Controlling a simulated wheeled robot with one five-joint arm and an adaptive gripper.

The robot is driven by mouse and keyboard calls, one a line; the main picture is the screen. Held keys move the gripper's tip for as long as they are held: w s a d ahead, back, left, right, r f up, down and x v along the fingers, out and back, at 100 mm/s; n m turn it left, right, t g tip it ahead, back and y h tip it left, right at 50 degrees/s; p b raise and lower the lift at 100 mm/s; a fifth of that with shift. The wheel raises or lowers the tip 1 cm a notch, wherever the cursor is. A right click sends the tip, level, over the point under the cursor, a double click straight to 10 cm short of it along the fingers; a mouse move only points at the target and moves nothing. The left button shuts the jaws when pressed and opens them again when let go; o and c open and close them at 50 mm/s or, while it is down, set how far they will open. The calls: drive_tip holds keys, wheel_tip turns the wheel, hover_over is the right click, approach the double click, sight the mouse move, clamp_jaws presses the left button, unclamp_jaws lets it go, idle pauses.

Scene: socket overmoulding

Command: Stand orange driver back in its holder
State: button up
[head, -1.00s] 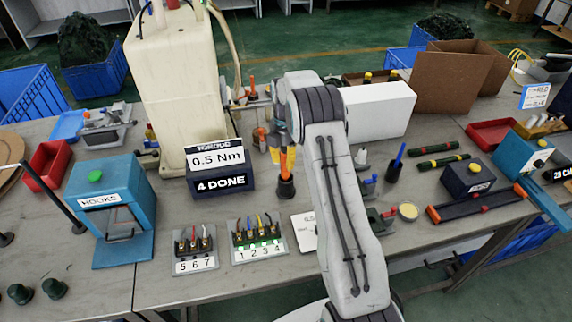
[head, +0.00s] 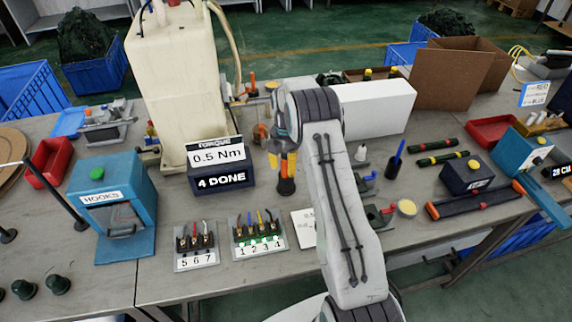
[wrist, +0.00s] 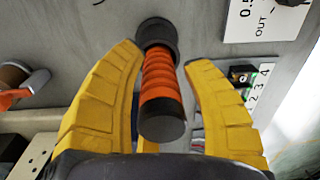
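The orange driver (wrist: 162,78) has a ribbed orange handle with a dark end cap. It stands upright in its dark round holder (wrist: 157,34) on the bench, and its shaft is hidden. In the head view the driver (head: 284,167) shows partly between yellow fingers, with the dark holder (head: 286,187) below. My gripper (wrist: 163,55) is open around the handle, one yellow finger on each side, with visible gaps between fingers and handle. My gripper also shows in the head view (head: 282,165).
The torque display (head: 220,165) and white machine (head: 178,85) stand left of my gripper. Numbered terminal blocks (head: 258,232) lie in front. Another dark holder (head: 394,168) with a blue driver stands to the right, beyond my arm. The bench's front edge is mostly clear.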

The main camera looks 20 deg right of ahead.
drive_tip(key=shift+r, duration=0.1)
drive_tip(key=r+b, duration=0.1)
drive_tip(key=r, duration=0.3)
drive_tip(key=r+b, duration=0.1)
drive_tip(key=r, duration=0.3)
drive_tip(key=r+b, duration=0.2)
drive_tip(key=r, duration=0.2)
drive_tip(key=shift+w, duration=0.25)
drive_tip(key=s+a+r+m+t, duration=0.1)
drive_tip(key=s+a+r+m, duration=0.3)
drive_tip(key=s+r, duration=0.25)
drive_tip(key=s+a+r+m+t, duration=0.1)
drive_tip(key=s+a+r+m, duration=0.3)
drive_tip(key=s, duration=0.3)
drive_tip(key=shift+s+a+f+m+t, duration=0.5)
drive_tip(key=shift+s+m, duration=1.15)
drive_tip(key=shift+s, duration=1.85)
drive_tip(key=shift+s+a+f+m+t, duration=0.35)
drive_tip(key=shift+s+a+m, duration=0.4)
drive_tip(key=shift+s+m, duration=1.9)
drive_tip(key=shift+s+a+f+m+t, duration=0.25)
drive_tip(key=shift+s+a+f+m, duration=0.35)
drive_tip(key=shift+s, duration=3.8)
drive_tip(key=shift+r, duration=0.15)
